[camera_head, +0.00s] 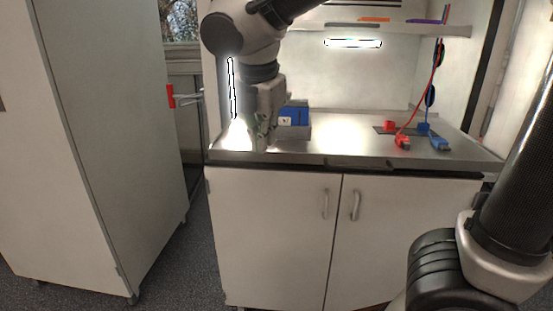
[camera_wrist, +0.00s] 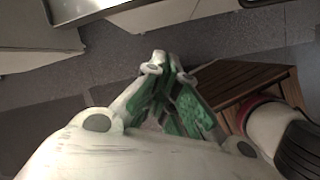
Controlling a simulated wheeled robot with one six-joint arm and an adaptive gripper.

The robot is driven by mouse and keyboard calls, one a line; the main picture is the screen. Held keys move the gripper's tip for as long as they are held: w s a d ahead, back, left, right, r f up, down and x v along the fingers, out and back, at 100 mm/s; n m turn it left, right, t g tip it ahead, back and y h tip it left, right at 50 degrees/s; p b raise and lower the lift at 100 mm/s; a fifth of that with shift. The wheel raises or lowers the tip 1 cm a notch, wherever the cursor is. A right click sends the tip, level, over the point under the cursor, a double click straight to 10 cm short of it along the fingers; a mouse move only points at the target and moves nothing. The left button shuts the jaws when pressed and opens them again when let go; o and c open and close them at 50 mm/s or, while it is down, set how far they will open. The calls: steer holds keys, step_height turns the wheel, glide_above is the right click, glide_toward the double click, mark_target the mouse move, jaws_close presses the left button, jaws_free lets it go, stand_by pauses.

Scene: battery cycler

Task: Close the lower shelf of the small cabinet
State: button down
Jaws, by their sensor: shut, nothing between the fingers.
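A low white cabinet (camera_head: 275,235) stands under the metal worktop, with two doors and two vertical handles. Both doors look shut. A tall pale cabinet (camera_head: 125,130) stands at the left. No open shelf is clearly visible in the head view, and I cannot tell which cabinet holds the lower shelf. My gripper (camera_head: 262,143) points down by the worktop's front left edge in the head view. In the wrist view, my gripper (camera_wrist: 166,69) is shut and empty, with its fingertips together over the grey floor. White panels (camera_wrist: 165,14) lie ahead of it.
The metal worktop (camera_head: 345,150) carries a blue box (camera_head: 294,114) and red (camera_head: 402,142) and blue (camera_head: 438,143) connectors. A shelf (camera_head: 385,29) hangs above. The wrist view shows a brown slatted surface (camera_wrist: 235,80) at right and a metal edge (camera_wrist: 85,10) at upper left.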

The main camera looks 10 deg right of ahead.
mark_target(271, 153)
steer(key=shift+w+d+f+n+t, duration=0.1)
steer(key=shift+w+d+f+n, duration=0.35)
steer(key=shift+w+f+n, duration=0.7)
steer(key=shift+w+d+f+n+t, duration=0.1)
steer(key=shift+w+d+f+n, duration=0.6)
steer(key=shift+w+f, duration=0.75)
steer(key=shift+w+d+f+n+t, duration=0.1)
steer(key=shift+w+d+f+n, duration=0.15)
steer(key=shift+w+f+n, duration=1.05)
steer(key=shift+w+r, duration=0.15)
steer(key=shift+w, duration=0.05)
